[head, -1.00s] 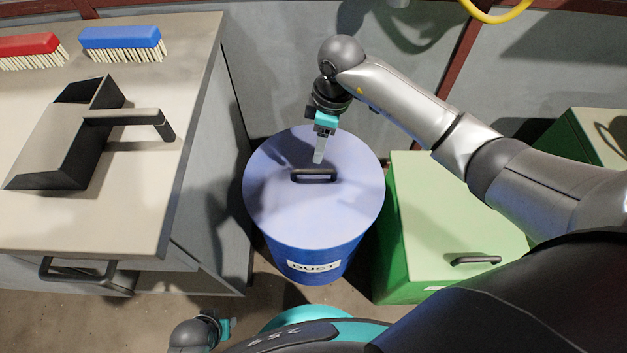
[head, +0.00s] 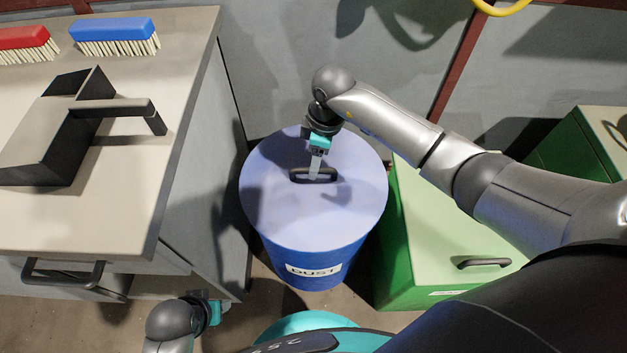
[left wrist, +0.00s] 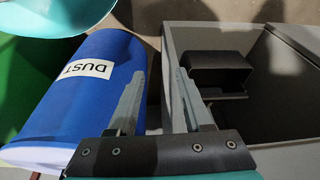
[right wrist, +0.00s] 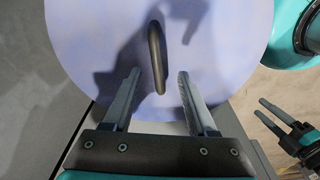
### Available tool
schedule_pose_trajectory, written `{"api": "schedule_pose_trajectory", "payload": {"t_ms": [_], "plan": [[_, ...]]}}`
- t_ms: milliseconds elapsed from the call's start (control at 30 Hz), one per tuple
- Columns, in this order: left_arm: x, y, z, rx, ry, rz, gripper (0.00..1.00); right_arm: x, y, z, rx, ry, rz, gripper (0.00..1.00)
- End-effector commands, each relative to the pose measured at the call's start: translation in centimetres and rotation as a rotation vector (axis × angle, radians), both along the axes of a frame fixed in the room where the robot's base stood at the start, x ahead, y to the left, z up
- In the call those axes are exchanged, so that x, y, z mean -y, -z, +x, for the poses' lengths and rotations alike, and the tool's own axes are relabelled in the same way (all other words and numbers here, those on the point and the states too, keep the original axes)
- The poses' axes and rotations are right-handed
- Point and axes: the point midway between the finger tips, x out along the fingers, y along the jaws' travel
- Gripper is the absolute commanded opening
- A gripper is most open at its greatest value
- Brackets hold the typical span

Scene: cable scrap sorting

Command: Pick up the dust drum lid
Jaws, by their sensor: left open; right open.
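The dust drum lid (head: 290,210) is round, pale blue-violet, and lies on the blue dust drum (head: 311,269), which carries a DUST label. A dark bar handle (head: 313,180) stands on the lid. My right gripper (head: 315,172) is open and points down at the handle. In the right wrist view the handle (right wrist: 157,60) reaches between the spread fingertips (right wrist: 160,74), with a gap on each side. My left gripper (head: 222,308) is open and empty, low beside the workbench. In the left wrist view it lies between the drum (left wrist: 95,100) and the bench.
A workbench (head: 120,220) at left holds a black dustpan (head: 45,140), a red brush (head: 22,42) and a blue brush (head: 113,32). A green box (head: 430,225) with a handle stands close right of the drum. Another green box (head: 590,150) is farther right. A wall is behind.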

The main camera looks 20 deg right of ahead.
Motion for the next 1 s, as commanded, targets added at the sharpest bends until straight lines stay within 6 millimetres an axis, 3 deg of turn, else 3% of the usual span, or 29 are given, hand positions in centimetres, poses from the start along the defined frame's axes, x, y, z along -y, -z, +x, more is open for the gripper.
{"api": "schedule_pose_trajectory", "payload": {"t_ms": [600,1000], "plan": [[0.2,-6.1,1.9,0.095,-0.003,-0.013,0.50,-0.4,4.4,0.5,-0.001,0.000,0.000,0.58],[0.2,-7.2,1.9,0.106,-0.004,-0.015,0.50,-0.5,5.0,0.6,0.001,0.000,0.000,0.58]]}}
